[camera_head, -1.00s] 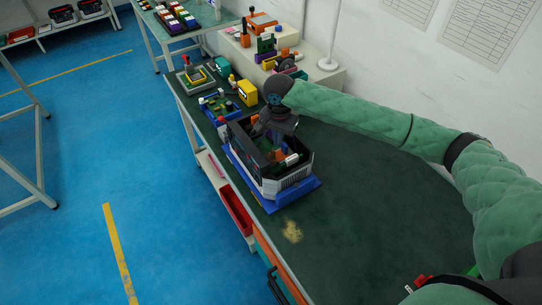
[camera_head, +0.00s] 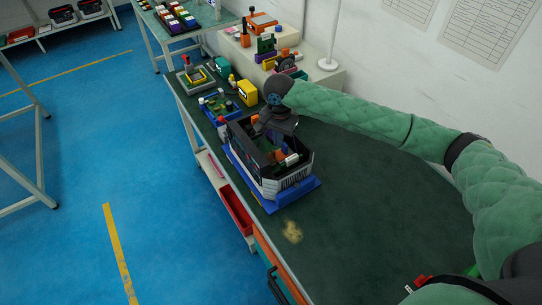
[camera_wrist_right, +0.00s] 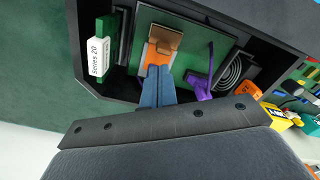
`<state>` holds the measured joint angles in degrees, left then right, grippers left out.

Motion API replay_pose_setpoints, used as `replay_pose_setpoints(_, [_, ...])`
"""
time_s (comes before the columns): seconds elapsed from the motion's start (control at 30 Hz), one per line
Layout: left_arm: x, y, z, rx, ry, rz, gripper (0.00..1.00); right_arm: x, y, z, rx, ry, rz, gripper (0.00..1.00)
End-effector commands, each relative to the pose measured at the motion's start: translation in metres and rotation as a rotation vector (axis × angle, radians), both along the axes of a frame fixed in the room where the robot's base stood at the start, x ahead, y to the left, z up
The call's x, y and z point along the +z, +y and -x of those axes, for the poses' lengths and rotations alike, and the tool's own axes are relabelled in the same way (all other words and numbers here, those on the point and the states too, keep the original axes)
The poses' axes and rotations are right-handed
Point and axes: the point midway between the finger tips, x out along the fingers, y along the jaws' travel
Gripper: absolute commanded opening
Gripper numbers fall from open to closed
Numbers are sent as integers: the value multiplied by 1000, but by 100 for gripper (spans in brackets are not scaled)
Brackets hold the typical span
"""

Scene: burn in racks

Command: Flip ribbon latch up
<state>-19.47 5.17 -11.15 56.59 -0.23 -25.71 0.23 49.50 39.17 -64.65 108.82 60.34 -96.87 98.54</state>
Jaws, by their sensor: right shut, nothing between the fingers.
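In the right wrist view, an orange ribbon connector (camera_wrist_right: 157,60) with a brown latch flap (camera_wrist_right: 165,39) sits on a green board (camera_wrist_right: 190,48) inside a black open-topped case (camera_wrist_right: 262,48). My right gripper (camera_wrist_right: 157,72) is shut and empty. Its fingertips are at the near end of the orange part, below the brown flap; I cannot tell whether they touch it. In the head view, the case (camera_head: 287,184) stands on a blue base (camera_head: 310,190). My right gripper (camera_head: 277,138) reaches down into it, and the latch is too small to make out. My left gripper is not in view.
A purple part (camera_wrist_right: 200,82), a coil (camera_wrist_right: 230,72) and a green module with a white "Series 20" label (camera_wrist_right: 97,57) are close to the fingers. A yellow block (camera_head: 248,93) and a board in a blue tray (camera_head: 214,105) stand behind. The green tabletop (camera_head: 365,205) is clear at right.

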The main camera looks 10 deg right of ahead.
Motion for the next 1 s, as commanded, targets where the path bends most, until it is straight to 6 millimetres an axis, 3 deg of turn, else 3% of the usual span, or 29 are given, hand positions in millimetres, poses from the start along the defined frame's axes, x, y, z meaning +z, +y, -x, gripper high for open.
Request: replay_pose_setpoints(1.0, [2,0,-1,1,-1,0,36,-16,0,0,0,1,0,0])
